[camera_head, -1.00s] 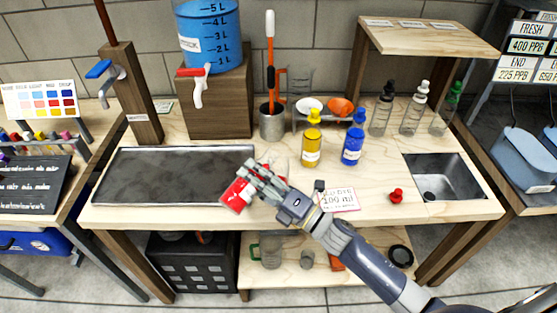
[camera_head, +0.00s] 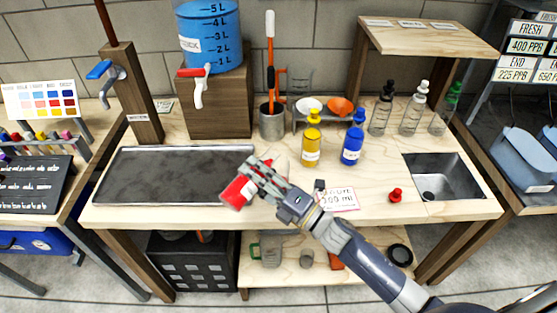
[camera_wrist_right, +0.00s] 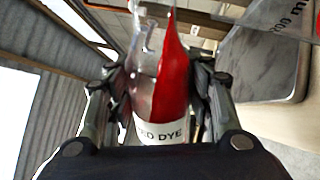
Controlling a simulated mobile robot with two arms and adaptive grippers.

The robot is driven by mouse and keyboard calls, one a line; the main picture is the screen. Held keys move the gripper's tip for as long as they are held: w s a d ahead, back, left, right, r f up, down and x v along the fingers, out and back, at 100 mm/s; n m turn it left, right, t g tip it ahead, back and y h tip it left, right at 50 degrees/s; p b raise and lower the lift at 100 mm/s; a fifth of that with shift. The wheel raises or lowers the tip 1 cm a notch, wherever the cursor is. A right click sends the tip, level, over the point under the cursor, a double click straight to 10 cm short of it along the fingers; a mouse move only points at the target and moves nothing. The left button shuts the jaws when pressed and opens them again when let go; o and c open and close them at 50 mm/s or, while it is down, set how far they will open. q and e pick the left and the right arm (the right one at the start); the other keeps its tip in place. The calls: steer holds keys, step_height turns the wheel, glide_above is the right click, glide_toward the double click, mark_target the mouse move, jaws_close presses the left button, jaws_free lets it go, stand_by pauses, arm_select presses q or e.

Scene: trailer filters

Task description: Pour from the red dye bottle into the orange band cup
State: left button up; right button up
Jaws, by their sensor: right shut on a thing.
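My right gripper (camera_head: 268,178) is shut on the red dye bottle (camera_head: 238,192) above the worktop, near the right end of the grey tray. The bottle is strongly tilted in the head view. In the right wrist view, the clear bottle (camera_wrist_right: 160,128) with its "RED DYE" label sits between the fingers, red liquid lying along one side. A see-through piece with "200 m" lettering (camera_wrist_right: 290,18) shows at the upper right there; I cannot tell what it belongs to. I cannot make out the orange band cup; the gripper may hide it. My left gripper is not in view.
A grey tray (camera_head: 175,178) lies left of the bottle. Yellow (camera_head: 311,145) and blue (camera_head: 352,148) bottles stand behind the gripper. A red cap (camera_head: 396,195) lies on the right, near a sink (camera_head: 445,178).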

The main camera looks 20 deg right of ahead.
steer(key=shift+w+d+r+m+p, duration=0.1)
steer(key=shift+r+m+p, duration=0.3)
steer(key=shift+m, duration=0.2)
stand_by(0.6)
